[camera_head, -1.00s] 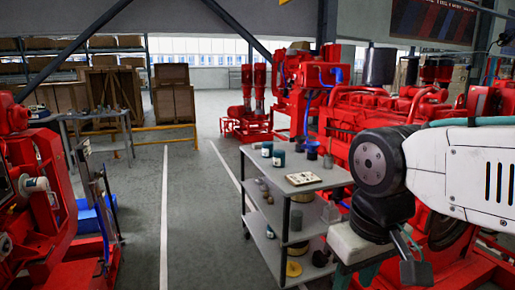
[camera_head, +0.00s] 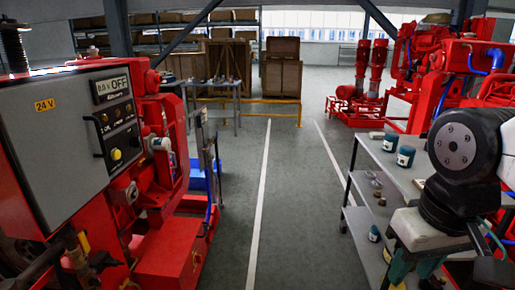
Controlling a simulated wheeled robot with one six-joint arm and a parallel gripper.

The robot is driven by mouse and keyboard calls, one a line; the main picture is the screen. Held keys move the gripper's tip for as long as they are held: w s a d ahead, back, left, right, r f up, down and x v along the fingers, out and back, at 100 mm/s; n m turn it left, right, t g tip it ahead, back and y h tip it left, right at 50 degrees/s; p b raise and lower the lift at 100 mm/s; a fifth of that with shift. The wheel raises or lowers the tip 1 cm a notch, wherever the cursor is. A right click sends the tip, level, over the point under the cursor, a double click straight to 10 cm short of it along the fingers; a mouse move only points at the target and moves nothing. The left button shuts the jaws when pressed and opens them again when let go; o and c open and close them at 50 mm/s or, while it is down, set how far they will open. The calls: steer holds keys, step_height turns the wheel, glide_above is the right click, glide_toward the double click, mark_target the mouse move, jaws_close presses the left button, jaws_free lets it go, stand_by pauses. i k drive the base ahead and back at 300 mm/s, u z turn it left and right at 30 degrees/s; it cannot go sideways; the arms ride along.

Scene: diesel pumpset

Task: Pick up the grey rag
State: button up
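I cannot make out a grey rag anywhere in this view. My arm comes in at the right edge, its black wrist joint in front of the grey shelf cart (camera_head: 377,150). A dark part that looks like my gripper (camera_head: 492,268) hangs below the wrist at the bottom right. Its fingers are not clear, so I cannot tell whether it is open or shut. No held object shows. My arm hides part of the cart.
A red machine with a grey control panel (camera_head: 75,135) fills the left. Dark teal tins (camera_head: 405,156) stand on the cart. A work table (camera_head: 225,86) and wooden crates (camera_head: 281,75) stand at the back. The marked floor aisle (camera_head: 300,190) between is clear.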

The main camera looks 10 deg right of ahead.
mark_target(374, 136)
steer(key=u, duration=0.3)
steer(key=i, duration=2.1)
steer(key=z, duration=0.6)
steer(key=i, duration=1.7)
steer(key=z, duration=1.05)
steer(key=i, duration=0.35)
steer(key=z, duration=0.3)
